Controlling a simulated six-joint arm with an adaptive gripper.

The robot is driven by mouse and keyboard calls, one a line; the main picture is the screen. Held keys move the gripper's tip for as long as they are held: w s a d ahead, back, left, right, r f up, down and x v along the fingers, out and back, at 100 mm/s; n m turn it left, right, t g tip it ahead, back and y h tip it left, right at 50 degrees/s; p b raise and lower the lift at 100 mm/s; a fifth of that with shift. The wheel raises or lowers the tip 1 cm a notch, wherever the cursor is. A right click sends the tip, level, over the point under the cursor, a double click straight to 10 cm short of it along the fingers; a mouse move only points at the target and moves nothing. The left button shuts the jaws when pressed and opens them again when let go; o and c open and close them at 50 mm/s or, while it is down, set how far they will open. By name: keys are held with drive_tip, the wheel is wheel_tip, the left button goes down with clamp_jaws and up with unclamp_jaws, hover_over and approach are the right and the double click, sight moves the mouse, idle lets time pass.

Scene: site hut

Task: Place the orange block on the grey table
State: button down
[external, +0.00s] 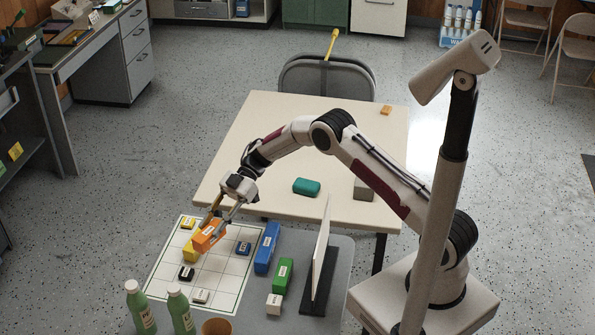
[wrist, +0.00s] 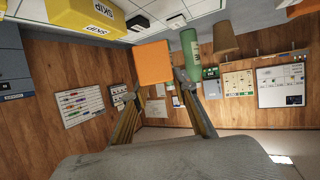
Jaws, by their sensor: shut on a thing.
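In the external view the orange block (external: 208,236) is held over the white gridded board on the grey table (external: 341,258). My gripper (external: 217,218) is shut on it from above. In the wrist view the orange block (wrist: 155,63) sits between the fingertips (wrist: 156,80). A larger yellow block (external: 190,251) stands just left of it; the yellow block with a SKIP label (wrist: 85,15) also shows in the wrist view. The orange block's underside is hidden, and I cannot tell whether it touches the board.
The gridded board (external: 216,275) carries several small labelled blocks. Right of it are a blue block (external: 267,248), a green block (external: 283,275) and an upright panel (external: 321,245). Green bottles (external: 140,306) and a brown cup (external: 217,327) stand in front. A cream table (external: 260,125) lies behind.

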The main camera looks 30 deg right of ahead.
drive_tip(key=shift+r, duration=0.4)
idle(0.3)
drive_tip(key=s+n+g+h, duration=0.3)
drive_tip(key=s+n+g, duration=0.1)
drive_tip(key=s, duration=0.8)
drive_tip(key=shift+s+a+r, duration=0.15)
drive_tip(key=shift+s+a, duration=0.15)
drive_tip(key=shift+a, duration=0.15)
hover_over(235, 286)
drive_tip(key=shift+f, duration=3.15)
drive_tip(key=shift+f, duration=1.85)
drive_tip(key=shift+f, duration=0.1)
